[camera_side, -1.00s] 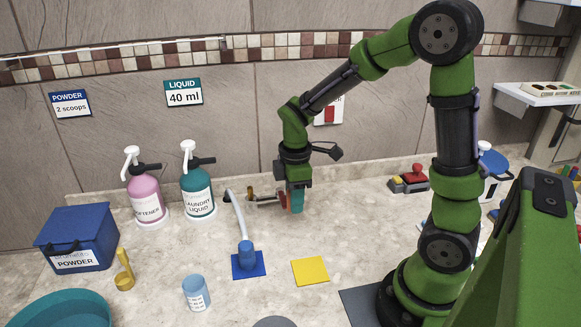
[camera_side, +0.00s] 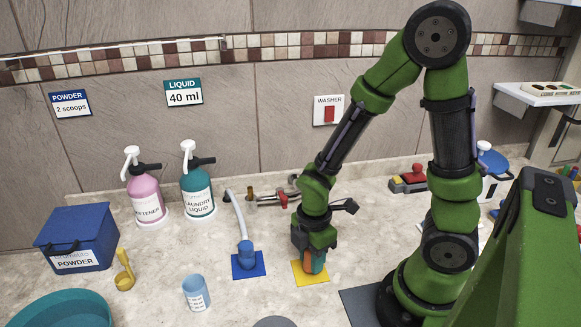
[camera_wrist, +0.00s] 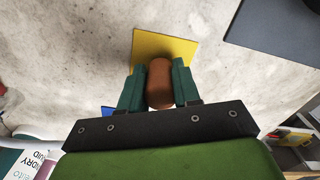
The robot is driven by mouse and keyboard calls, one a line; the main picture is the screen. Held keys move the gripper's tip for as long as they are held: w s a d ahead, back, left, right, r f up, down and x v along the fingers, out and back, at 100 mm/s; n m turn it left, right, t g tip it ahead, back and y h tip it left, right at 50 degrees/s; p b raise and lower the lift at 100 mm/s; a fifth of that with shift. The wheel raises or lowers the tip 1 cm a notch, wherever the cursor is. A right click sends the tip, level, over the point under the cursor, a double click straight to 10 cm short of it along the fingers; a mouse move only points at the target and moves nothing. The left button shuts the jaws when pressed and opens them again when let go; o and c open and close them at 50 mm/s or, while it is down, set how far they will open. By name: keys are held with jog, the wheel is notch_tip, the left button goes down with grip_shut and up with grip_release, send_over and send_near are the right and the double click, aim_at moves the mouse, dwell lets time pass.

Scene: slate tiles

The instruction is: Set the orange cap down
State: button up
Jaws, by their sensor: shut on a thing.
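The orange cap (camera_wrist: 160,84) is between the two teal fingers of my gripper (camera_wrist: 159,78) in the wrist view, and the fingers are shut on it. In the side view my gripper (camera_side: 314,264) is low over the yellow square (camera_side: 311,279), and only a sliver of the orange cap (camera_side: 308,264) shows beside the finger. The yellow square also shows in the wrist view (camera_wrist: 178,46), extending beyond the cap. I cannot tell whether the cap touches the square.
A blue square (camera_side: 248,271) with a grey hose standing on it lies to the left. A measuring cup (camera_side: 196,293), a yellow scoop (camera_side: 124,277) and a blue powder box (camera_side: 80,240) stand further left.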

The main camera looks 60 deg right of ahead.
jog(key=shift+f, duration=0.3)
jog(key=shift+f, duration=0.1)
jog(key=o, duration=1)
notch_tip(320, 180, up, 12)
jog(key=shift+r, duration=0.1)
jog(key=shift+r+m, duration=0.3)
notch_tip(320, 180, up, 5)
jog(key=m+t+y, duration=0.1)
jog(key=m+t, duration=0.2)
jog(key=m, duration=0.4)
notch_tip(320, 180, up, 6)
jog(key=m+t+y, duration=0.1)
jog(key=m+t, duration=0.3)
jog(key=m, duration=0.6)
send_over(309, 252)
jog(key=shift+s+a+r, duration=0.1)
jog(key=shift+s+a, duration=0.2)
